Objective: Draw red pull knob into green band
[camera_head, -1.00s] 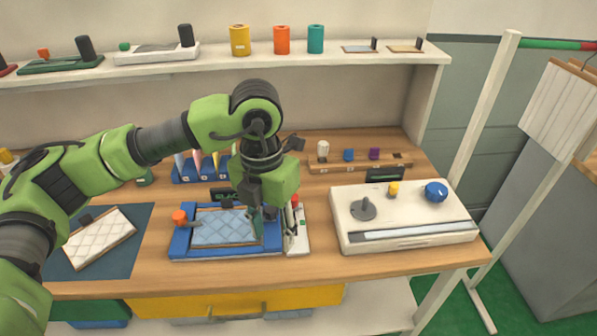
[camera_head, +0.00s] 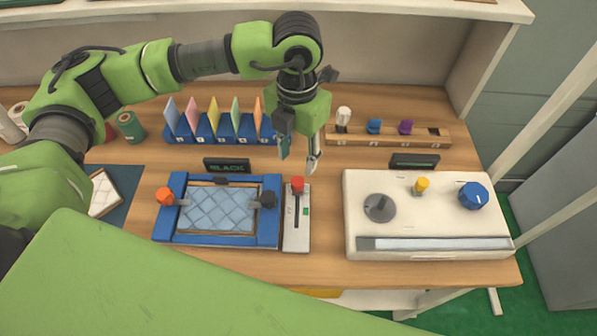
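The red pull knob (camera_head: 297,185) sits at the far end of a dark slot in a narrow white slider panel (camera_head: 290,238). A small green band (camera_head: 305,211) is marked to the right of the slot, nearer the front than the knob. My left gripper (camera_head: 300,160) hangs just behind and above the knob, fingers pointing down. Its two fingers are apart, with nothing visible between them, and it appears clear of the knob. My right gripper is out of view.
Left of the slider is a blue frame (camera_head: 165,225) with a quilted pad (camera_head: 215,208), an orange knob (camera_head: 165,196) and a black knob (camera_head: 265,200). A white control box (camera_head: 430,222) stands right. My green arm link covers the bottom left. Wood between slider and box is clear.

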